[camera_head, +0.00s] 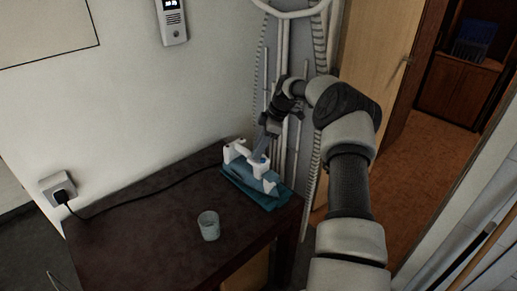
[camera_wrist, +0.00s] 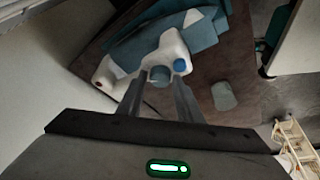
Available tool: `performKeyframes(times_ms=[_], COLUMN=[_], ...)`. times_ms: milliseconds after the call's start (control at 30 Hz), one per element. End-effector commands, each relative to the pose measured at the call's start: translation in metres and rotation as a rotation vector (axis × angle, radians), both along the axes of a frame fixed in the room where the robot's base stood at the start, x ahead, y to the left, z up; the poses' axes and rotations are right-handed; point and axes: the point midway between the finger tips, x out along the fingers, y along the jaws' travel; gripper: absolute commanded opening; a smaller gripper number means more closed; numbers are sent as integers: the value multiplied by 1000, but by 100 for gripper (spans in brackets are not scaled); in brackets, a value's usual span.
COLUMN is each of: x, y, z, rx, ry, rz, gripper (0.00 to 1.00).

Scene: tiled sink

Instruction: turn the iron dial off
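The iron (camera_head: 243,158), white and teal, lies on the dark table at its far right end. In the wrist view its white body (camera_wrist: 172,46) is close ahead. A round grey-teal knob (camera_wrist: 159,75), probably the dial, sits on the white body, with a small bright blue knob (camera_wrist: 180,65) to its right. My gripper (camera_wrist: 162,80) is open, with one fingertip on each side of the grey-teal knob. I see small gaps beside it, but cannot tell whether either finger touches it. In the head view my gripper (camera_head: 262,149) is at the iron, and its fingertips are hard to make out.
A pale cup (camera_head: 208,226) stands on the dark table (camera_head: 150,240) nearer the front; it also shows in the wrist view (camera_wrist: 224,96). A black cord runs along the wall to a plug (camera_head: 60,190). Behind my arm are a white rack (camera_head: 290,60) and an open wooden door (camera_head: 375,60).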

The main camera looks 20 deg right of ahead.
Motion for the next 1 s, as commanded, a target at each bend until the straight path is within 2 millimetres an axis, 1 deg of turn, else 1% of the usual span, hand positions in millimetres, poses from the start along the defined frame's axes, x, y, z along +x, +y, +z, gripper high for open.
performKeyframes(times_ms=[33,67,333,467,567,667,900,1000], x=[0,0,0,0,-2,-5,-12,-16], y=[0,0,0,-3,-9,-17,-38,-47], z=[0,0,0,7,22,42,98,119], rx=[0,0,0,0,-1,-1,-1,-2], ry=[0,0,0,-1,-3,-4,-4,-2], rz=[0,0,-1,-3,-3,-4,-4,-3], gripper=[42,45,45,45,45,45,45,45])
